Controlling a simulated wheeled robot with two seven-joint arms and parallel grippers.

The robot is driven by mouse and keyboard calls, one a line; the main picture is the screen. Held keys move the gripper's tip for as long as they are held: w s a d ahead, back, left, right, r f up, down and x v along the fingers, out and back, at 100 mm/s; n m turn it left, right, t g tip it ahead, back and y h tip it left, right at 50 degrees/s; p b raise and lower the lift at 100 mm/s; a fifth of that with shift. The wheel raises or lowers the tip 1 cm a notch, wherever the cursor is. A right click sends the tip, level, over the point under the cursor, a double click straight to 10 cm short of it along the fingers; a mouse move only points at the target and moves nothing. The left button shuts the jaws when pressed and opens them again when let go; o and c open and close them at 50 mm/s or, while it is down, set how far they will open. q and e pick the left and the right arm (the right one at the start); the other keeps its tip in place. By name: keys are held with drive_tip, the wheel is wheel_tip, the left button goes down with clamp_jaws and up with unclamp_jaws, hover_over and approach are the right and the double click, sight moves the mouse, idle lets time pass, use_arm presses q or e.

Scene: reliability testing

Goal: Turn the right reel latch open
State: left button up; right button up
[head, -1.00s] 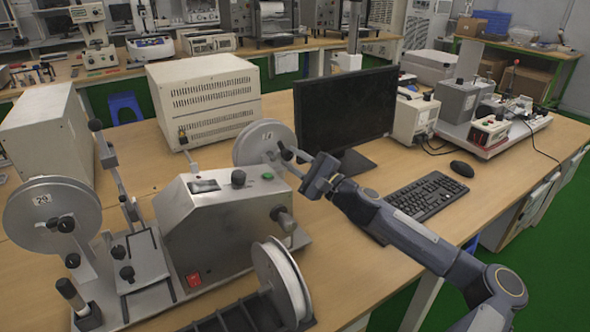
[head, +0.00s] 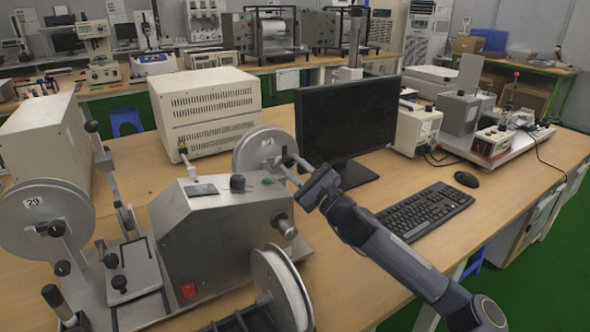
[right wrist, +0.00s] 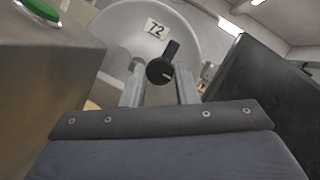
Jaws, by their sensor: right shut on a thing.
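The right reel (head: 256,147) is a pale grey disc standing upright behind the grey metal machine (head: 222,226). In the right wrist view the reel (right wrist: 188,27) carries a label that reads 72. Its latch (right wrist: 160,70) is a black round knob with a short lever pointing up and slightly right. My right gripper (head: 287,164) reaches the reel's front from the right. In the right wrist view my right gripper (right wrist: 160,78) has one finger on each side of the knob, shut on it. The latch is mostly hidden by the fingers in the head view. My left gripper is not in view.
The monitor (head: 345,122) stands close behind my right gripper, with a keyboard (head: 422,211) to the right. Bare table lies right of the spool.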

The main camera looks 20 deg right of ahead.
drive_tip(key=shift+f, duration=0.1)
drive_tip(key=o, duration=1)
drive_tip(key=v, duration=0.7)
drive_tip(key=shift+s+d, duration=0.15)
drive_tip(key=shift+s, duration=0.25)
drive_tip(key=shift+f, duration=0.15)
